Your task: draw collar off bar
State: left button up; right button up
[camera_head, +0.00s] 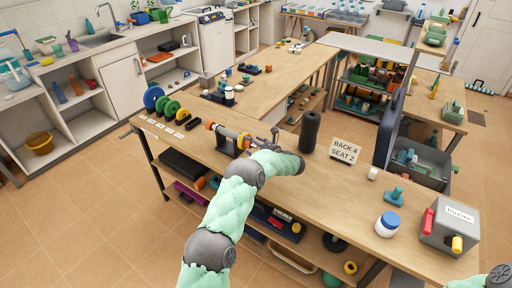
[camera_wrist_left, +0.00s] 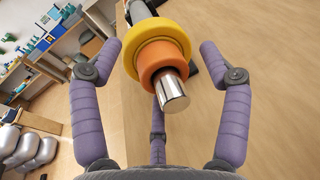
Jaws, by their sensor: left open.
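A bar with a bare silver end (camera_wrist_left: 172,92) points toward my left wrist camera. An orange ring (camera_wrist_left: 163,62) sits around it, with a wider yellow ring (camera_wrist_left: 152,43) behind; I cannot tell whether they are one collar. My left gripper (camera_head: 257,141) is open in front of that end. In the wrist view its purple fingers (camera_wrist_left: 165,75) spread around the rings, with gaps at the sides. My right gripper is out of view.
A black cylinder (camera_head: 310,131) stands close right of my left gripper. Coloured discs (camera_head: 163,104) stand on the bench's left end. A white jar (camera_head: 387,224) and grey box (camera_head: 448,230) are at right.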

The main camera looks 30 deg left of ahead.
pick_arm(q)
jog(key=c, duration=1.2)
jog(key=shift+s+d, duration=0.2)
jog(key=shift+d, duration=2)
jog(key=shift+s+d, duration=0.15)
jog(key=shift+d, duration=2)
jog(key=shift+c, duration=0.3)
